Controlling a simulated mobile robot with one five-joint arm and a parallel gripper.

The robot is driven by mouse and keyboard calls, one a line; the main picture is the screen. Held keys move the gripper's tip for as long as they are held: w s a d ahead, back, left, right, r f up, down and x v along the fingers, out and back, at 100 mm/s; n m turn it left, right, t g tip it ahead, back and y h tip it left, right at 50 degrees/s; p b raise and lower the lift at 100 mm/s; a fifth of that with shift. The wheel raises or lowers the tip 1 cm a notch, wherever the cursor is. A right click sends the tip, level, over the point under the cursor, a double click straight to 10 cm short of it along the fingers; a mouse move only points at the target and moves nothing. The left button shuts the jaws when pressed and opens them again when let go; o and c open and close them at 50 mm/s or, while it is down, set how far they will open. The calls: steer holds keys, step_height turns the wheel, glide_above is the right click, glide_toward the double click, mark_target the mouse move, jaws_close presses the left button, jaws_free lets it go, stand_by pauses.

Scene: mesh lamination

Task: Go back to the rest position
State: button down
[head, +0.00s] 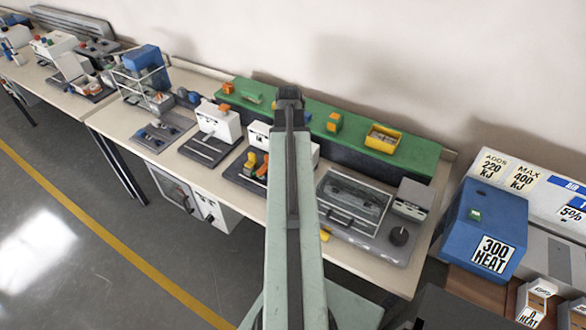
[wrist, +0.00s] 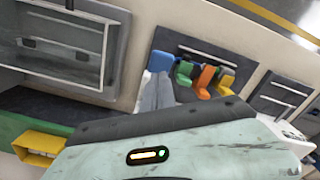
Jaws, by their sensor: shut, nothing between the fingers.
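My arm (head: 293,200) reaches up the middle of the head view, its dark far end over the green shelf at the back of the bench. My gripper (wrist: 155,92) shows in the wrist view as grey fingers held together, with nothing between them. It appears over the bench, near a row of blue, green and orange pieces (wrist: 205,78) on a dark base. I cannot tell its height above the bench. In the head view my arm hides part of the bench and the white machine behind it.
A green shelf (head: 240,100) holds orange blocks and a yellow tray (head: 383,138). A grey machine with a clear lid (head: 352,200) stands right of my arm. A blue 300 HEAT box (head: 485,225) is at far right. Open floor lies left of the bench.

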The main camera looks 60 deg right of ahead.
stand_by(0.5)
steer(key=w+a+f+n+b, duration=0.2)
steer(key=w+a+n, duration=0.3)
steer(key=w+a, duration=1.4)
steer(key=w+a+n, duration=0.2)
steer(key=a+n, duration=0.5)
steer(key=a, duration=2.3)
steer(key=shift+w+a+f+b, duration=0.35)
steer(key=shift+f+b, duration=0.1)
steer(key=shift+d, duration=0.1)
